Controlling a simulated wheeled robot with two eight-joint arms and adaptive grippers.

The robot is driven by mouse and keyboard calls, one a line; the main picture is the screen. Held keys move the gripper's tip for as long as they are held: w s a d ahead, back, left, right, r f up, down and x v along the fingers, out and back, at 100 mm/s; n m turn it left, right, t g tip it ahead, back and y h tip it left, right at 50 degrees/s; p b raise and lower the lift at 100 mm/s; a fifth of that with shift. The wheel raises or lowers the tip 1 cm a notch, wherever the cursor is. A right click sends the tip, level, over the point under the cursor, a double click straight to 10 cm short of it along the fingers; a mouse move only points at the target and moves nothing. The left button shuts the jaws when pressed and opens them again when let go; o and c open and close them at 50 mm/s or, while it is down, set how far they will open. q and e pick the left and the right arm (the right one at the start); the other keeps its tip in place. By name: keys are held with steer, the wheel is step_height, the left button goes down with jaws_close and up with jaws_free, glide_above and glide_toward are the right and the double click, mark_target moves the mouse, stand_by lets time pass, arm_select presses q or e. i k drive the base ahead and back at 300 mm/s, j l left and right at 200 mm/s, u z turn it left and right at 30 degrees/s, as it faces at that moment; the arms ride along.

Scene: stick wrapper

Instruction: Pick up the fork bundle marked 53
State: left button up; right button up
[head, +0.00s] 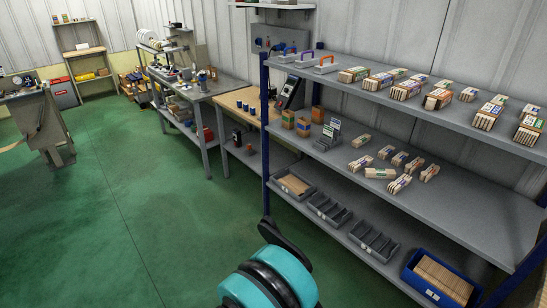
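Several wrapped bundles of wooden sticks or cutlery lie on the grey shelf rack at the right. A row of larger bundles (408,88) stands along the top shelf, with more at its right end (487,113). Smaller bundles lie loose on the middle shelf, including a pale one (380,173) and one with a dark band (400,184). The labels are too small to read, so I cannot tell which bundle is marked 53 or which hold forks. Neither of my grippers is in view.
The rack's blue post (265,130) stands at its left front corner. Grey divided trays (328,208) and a blue bin (440,278) occupy the bottom shelf. The middle shelf's right part is bare. Workbenches (205,88) line the wall behind. Green floor (130,210) is open at left.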

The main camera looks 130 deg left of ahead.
mark_target(354, 166)
steer(key=u, duration=3.75)
steer(key=i+z, duration=0.15)
steer(key=z, duration=0.6)
steer(key=i+j+z, duration=0.35)
steer(key=j, duration=0.3)
steer(key=i+j+z, duration=0.15)
steer(key=i+j, duration=0.15)
steer(key=i+j+z, duration=0.2)
steer(key=j, duration=0.3)
steer(key=i+j, duration=0.1)
steer(key=j, duration=0.25)
steer(key=i+j, duration=0.15)
steer(key=j, duration=0.15)
